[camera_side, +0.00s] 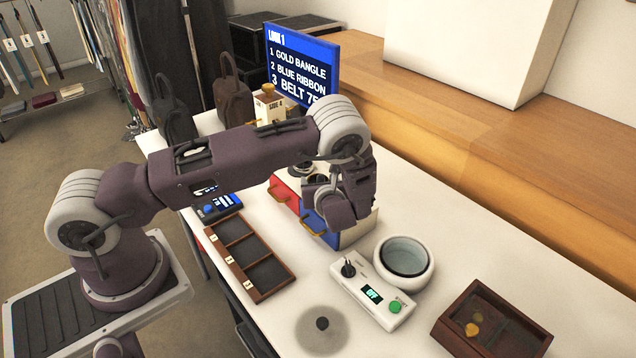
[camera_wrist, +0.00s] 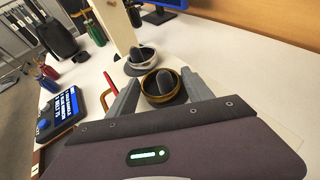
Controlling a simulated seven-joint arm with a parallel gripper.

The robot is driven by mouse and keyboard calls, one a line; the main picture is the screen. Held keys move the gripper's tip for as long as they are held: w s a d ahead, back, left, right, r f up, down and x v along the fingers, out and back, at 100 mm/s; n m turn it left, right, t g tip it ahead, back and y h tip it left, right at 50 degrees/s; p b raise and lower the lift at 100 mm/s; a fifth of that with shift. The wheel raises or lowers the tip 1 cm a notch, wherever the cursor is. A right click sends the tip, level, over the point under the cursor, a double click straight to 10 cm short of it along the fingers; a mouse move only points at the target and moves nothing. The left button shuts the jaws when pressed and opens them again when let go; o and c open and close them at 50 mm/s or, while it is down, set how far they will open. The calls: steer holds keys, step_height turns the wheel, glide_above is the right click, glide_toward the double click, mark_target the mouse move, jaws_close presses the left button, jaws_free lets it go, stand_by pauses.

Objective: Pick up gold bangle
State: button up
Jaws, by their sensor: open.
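The gold bangle (camera_wrist: 150,87) sits around a dark rounded post in the wrist view. A second, silvery bangle (camera_wrist: 131,68) sits around a similar post just beyond it. My gripper (camera_wrist: 161,76) is open, with one finger on each side of the gold bangle's post; I cannot tell whether either finger touches the bangle. In the side view my wrist hangs over the small cabinet with a red drawer (camera_side: 283,194) and a blue drawer (camera_side: 318,226). There my arm partly hides the posts on its top, and the fingertips are not clear.
A blue screen (camera_side: 303,62) lists the gold bangle first. A brown compartment tray (camera_side: 262,292) lies left of the cabinet. A control box (camera_side: 371,292), a white bowl (camera_side: 404,248) and a dark wooden box (camera_side: 450,340) stand to the right. Bare white table lies beyond the bowl.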

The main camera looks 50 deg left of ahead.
steer(key=c, duration=1)
